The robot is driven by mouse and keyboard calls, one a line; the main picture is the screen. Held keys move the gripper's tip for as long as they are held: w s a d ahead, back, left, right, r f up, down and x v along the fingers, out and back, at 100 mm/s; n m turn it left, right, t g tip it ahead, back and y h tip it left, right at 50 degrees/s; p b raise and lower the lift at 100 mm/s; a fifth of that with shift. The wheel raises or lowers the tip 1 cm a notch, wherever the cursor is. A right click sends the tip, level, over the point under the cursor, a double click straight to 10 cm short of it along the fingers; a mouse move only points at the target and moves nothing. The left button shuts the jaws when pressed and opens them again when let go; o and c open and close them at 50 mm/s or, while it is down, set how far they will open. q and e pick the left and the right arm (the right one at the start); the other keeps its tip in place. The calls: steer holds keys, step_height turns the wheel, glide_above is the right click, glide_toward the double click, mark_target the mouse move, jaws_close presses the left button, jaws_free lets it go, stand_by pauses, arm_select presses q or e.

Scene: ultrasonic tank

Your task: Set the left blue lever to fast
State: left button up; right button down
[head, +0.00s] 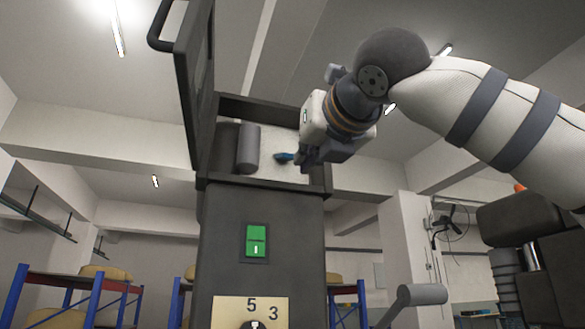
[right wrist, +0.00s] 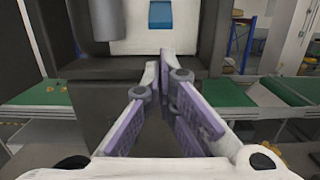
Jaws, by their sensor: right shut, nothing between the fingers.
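A blue lever (head: 284,157) sticks out from a white panel (head: 277,138) near the top of a tall dark machine. In the right wrist view a blue piece (right wrist: 160,14) shows on the white panel, just beyond my fingertips. Only one blue lever shows, and any speed markings cannot be read. My right gripper (head: 308,162) is shut and empty, close to the right of the lever in the head view. In the right wrist view its fingertips (right wrist: 166,62) meet below the blue piece. I cannot tell whether they touch it. My left gripper is not in view.
A grey cylinder (head: 248,149) stands left of the lever. The raised dark lid (head: 193,88) with its handle is at the upper left. Below are a green switch (head: 256,241) and a numbered dial (head: 252,311). Green-topped benches (right wrist: 38,95) flank the machine.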

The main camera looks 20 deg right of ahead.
steer(key=w, duration=0.6)
steer(key=shift+w+r, duration=0.35)
steer(key=shift+s+a+r, duration=0.1)
steer(key=shift+s+r, duration=0.25)
steer(key=shift+r, duration=0.05)
steer(key=s+r, duration=0.2)
steer(key=s, duration=1.1)
steer(key=shift+a, duration=0.35)
stand_by(0.5)
